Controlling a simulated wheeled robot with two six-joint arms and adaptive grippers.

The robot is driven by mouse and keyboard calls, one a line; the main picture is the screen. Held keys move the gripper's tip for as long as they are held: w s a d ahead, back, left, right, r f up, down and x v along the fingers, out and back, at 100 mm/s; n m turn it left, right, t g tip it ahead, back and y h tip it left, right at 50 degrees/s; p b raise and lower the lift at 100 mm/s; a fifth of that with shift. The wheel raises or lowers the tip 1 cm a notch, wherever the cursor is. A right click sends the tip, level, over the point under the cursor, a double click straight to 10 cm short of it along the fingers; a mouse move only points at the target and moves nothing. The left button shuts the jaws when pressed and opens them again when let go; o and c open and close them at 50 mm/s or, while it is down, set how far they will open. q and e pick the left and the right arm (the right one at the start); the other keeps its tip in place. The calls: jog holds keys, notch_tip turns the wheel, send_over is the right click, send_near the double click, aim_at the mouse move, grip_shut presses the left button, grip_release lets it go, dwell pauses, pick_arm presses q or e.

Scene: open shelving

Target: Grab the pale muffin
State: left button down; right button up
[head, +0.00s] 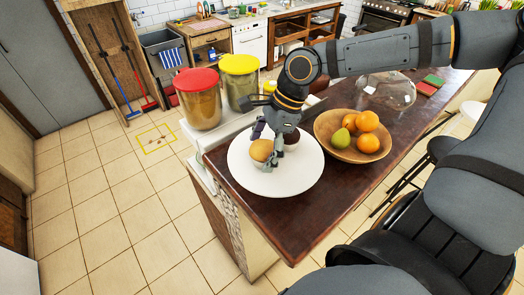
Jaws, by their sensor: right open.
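The pale muffin (261,151) is a small tan, rounded shape on the white round plate (300,179), left of the plate's middle. My right gripper (268,149) reaches down over the plate, open, with its fingers close around the muffin. Whether the fingers touch it I cannot tell. A darker reddish-brown item (291,136) shows partly behind the gripper, on the plate's far side. My left gripper is not in view.
A wooden bowl (337,149) with oranges and a green fruit stands right of the plate. Red-lidded (199,100) and yellow-lidded (239,80) jars stand behind left. A glass dome (386,90) is farther back. The dark counter (286,225) is bare in front.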

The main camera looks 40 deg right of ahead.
jog(key=shift+s+d, duration=0.1)
jog(key=c, duration=1.1)
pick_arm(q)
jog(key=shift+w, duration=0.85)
pick_arm(e)
jog(key=shift+c, duration=0.6)
